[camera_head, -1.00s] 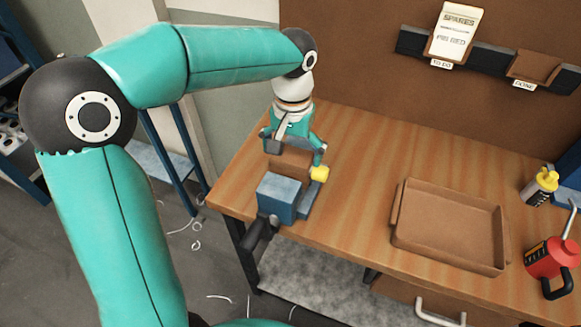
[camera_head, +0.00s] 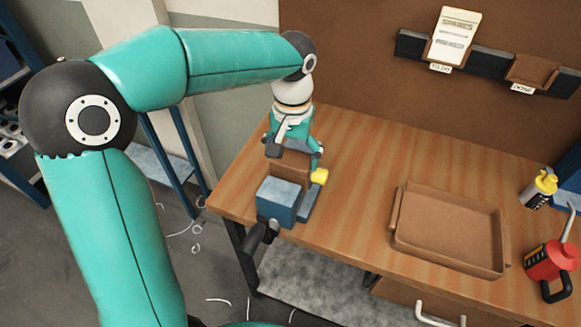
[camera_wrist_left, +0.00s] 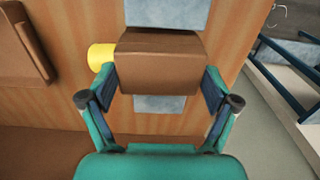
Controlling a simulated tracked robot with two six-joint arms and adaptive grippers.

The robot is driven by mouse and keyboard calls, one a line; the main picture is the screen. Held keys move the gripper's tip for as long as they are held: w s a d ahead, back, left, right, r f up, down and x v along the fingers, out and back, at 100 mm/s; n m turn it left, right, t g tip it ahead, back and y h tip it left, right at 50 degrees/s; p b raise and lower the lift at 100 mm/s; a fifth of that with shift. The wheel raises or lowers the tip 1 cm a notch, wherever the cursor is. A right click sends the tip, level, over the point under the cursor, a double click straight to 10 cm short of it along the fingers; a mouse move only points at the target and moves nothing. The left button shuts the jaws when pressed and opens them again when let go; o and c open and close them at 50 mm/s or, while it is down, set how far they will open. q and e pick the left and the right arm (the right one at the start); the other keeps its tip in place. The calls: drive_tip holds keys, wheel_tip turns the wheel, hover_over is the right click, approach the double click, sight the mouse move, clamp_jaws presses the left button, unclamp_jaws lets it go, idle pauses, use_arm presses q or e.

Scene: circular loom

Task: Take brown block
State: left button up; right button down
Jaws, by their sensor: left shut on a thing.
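My left gripper (camera_head: 292,152) is shut on the block from above, with a finger on each side. In the left wrist view the brown block (camera_wrist_left: 158,62) sits between the two fingers of the left gripper (camera_wrist_left: 158,90). A yellow round part (camera_head: 320,176) shows beside the block, and also in the left wrist view (camera_wrist_left: 101,57). Whether the block still touches the vise is hidden. My right gripper is not in view.
A brown tray (camera_head: 398,236) lies on the bench to the right. A red oil can (camera_head: 549,262) and a yellow-capped bottle (camera_head: 541,187) stand at the far right. A back panel with a card rail (camera_head: 480,62) rises behind. Bench between vise and tray is clear.

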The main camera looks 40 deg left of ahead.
sight(292, 157)
use_arm(q)
drive_tip(key=shift+r, duration=0.45)
drive_tip(key=shift+r+p, duration=0.15)
drive_tip(key=shift+p, duration=0.2)
wheel_tip(292, 157, up, 5)
drive_tip(key=p, duration=0.4)
drive_tip(key=shift+r, duration=0.1)
